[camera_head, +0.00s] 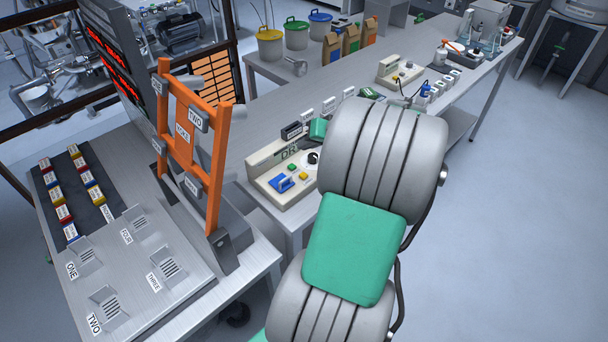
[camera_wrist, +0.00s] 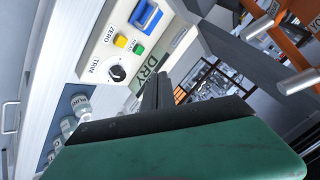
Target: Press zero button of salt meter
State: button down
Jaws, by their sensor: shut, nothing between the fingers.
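The salt meter (camera_head: 258,168) is a cream panel at the near end of the long bench. It also shows tilted in the wrist view (camera_wrist: 98,52). A yellow button (camera_wrist: 121,41) sits beside the ZERO label, with a green button (camera_wrist: 138,47) next to it. The yellow button also shows in the head view (camera_head: 303,176). My gripper (camera_wrist: 160,78) is shut and empty. In the wrist view its dark fingers lie over the side of the display reading DRY, apart from the yellow button. Whether they touch the panel is unclear. My arm hides much of the gripper in the head view.
A blue handle (camera_wrist: 148,16) and a black TRIM knob (camera_wrist: 118,73) flank the buttons. An orange frame (camera_head: 182,130) with labelled grey blocks stands left of the meter. Several white-labelled jars (camera_wrist: 79,104) stand past the panel edge. The floor at right is clear.

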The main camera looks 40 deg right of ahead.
aim_at(306, 177)
notch_tip(306, 177, down, 8)
jog(key=b, duration=0.5)
jog(key=shift+f+b, duration=0.2)
jog(key=shift+b, duration=0.2)
jog(key=shift+f, duration=0.1)
dwell(1.3)
jog(key=shift+f+b, duration=0.3)
jog(key=shift+f, duration=0.05)
jog(key=shift+f+b, duration=0.4)
jog(key=shift+f, duration=0.2)
dwell(0.5)
jog(key=shift+r+p, duration=0.75)
jog(key=shift+r, duration=0.3)
jog(key=shift+r+p, duration=1.9)
jog(key=shift+r, duration=0.65)
